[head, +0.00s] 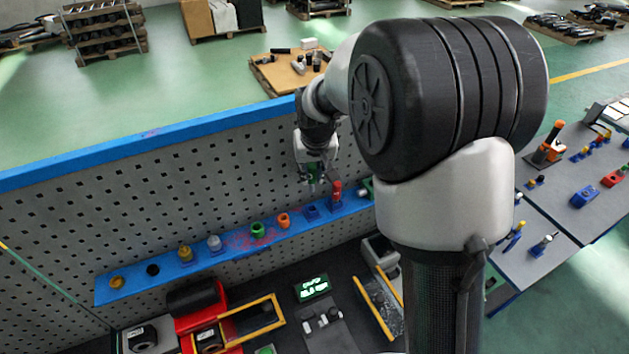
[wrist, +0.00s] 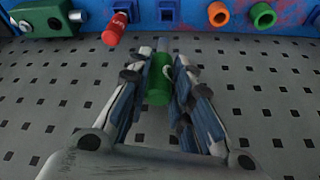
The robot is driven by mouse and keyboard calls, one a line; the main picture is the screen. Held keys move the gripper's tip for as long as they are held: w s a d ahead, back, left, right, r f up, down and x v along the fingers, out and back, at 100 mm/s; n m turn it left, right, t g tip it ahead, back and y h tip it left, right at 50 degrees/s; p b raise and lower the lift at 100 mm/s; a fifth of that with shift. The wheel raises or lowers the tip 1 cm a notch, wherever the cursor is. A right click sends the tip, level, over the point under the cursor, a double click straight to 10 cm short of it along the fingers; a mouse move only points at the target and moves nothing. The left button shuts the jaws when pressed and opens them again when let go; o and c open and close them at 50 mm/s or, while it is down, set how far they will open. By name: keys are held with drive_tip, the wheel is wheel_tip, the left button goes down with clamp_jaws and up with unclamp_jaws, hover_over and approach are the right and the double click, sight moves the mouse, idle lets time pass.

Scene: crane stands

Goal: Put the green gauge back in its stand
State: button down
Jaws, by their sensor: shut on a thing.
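The green gauge (wrist: 159,84) is between the fingers of my gripper (wrist: 161,62) in the wrist view, its grey pin pointing towards the blue shelf. In the head view my gripper (head: 314,180) hangs in front of the pegboard, above the shelf, with a bit of the green gauge (head: 314,169) showing. A green ring-shaped holder (head: 258,230) stands on the shelf to the left; it also shows in the wrist view (wrist: 263,15). A blue square holder (head: 311,212) is below my gripper and looks empty. I cannot tell which holder is the gauge's stand.
The blue shelf (head: 218,256) also carries an orange ring (head: 283,220), a red piece (head: 337,191) close right of my gripper, and several gold, grey and black pieces. A green box (wrist: 42,18) is at the shelf's end. The pegboard (head: 150,190) stands behind.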

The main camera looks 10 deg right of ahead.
sight(312, 188)
idle(0.3)
drive_tip(key=shift+f+b, duration=2.4)
drive_tip(key=shift+f, duration=0.5)
drive_tip(key=shift+f, duration=0.1)
drive_tip(key=shift+f+b, duration=1.45)
drive_tip(key=shift+f, duration=0.2)
drive_tip(key=c, duration=1.3)
unclamp_jaws()
drive_tip(key=shift+c, duration=0.2)
drive_tip(key=shift+r, duration=0.1)
